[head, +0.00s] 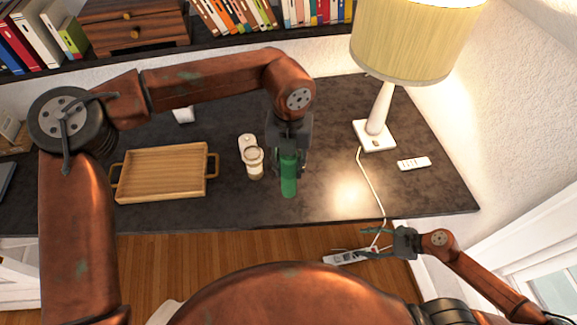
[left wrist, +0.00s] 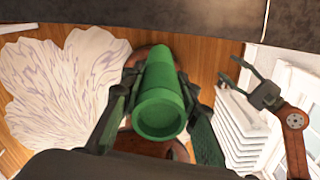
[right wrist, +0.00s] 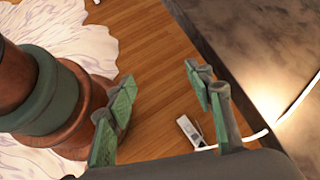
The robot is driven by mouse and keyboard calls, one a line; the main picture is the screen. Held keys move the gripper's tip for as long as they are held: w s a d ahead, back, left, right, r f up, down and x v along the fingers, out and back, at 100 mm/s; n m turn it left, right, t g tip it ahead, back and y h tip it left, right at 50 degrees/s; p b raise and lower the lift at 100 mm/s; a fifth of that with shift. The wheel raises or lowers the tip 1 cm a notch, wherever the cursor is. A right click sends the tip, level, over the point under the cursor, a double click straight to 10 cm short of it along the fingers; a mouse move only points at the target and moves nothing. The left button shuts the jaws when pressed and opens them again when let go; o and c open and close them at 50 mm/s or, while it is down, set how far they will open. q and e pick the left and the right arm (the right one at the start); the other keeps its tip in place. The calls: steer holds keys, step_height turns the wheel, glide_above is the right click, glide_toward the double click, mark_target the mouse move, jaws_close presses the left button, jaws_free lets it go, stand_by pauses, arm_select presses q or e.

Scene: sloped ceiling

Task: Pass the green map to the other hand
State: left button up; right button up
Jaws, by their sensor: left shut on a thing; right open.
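The green map is a rolled green tube (head: 288,174). In the head view it hangs below my left gripper (head: 289,160), over the front part of the dark desk. In the left wrist view the tube (left wrist: 160,95) lies between the fingers of my left gripper (left wrist: 155,90), which is shut on it, with its hollow end facing the camera. My right gripper (head: 376,243) is open and empty, low beyond the desk's front edge. In the right wrist view the fingers of my right gripper (right wrist: 160,95) are spread apart with only floor between them.
A wooden tray (head: 162,198) and a small white-and-glass item (head: 250,150) stand on the desk (head: 330,130). A lamp (head: 375,115) stands at right, its cord running down near my right gripper. A power strip (head: 346,257) lies on the floor. A remote (head: 414,163) lies at right.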

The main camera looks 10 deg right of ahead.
steer(key=w+d+f+m+t+h, duration=0.1)
steer(key=d+f+m+t+h, duration=0.35)
steer(key=d+f+m, duration=1.15)
steer(key=s+d+f+m+g+h, duration=0.2)
steer(key=s+f+m+h, duration=0.25)
steer(key=f+m, duration=0.85)
steer(key=s+a+f+m+g, duration=0.3)
steer(key=s+a+f+m, duration=0.2)
steer(key=s+f+m, duration=0.65)
steer(key=s+a+f+m+g, duration=0.2)
steer(key=s+a+f+m, duration=0.2)
steer(key=s+a, duration=0.3)
steer(key=s+a+f+m+g, duration=0.2)
steer(key=s+a+f+m, duration=0.2)
steer(key=s+a, duration=0.2)
steer(key=shift+s+a+y, duration=0.3)
steer(key=shift+s+a, duration=0.1)
steer(key=shift+s, duration=0.35)
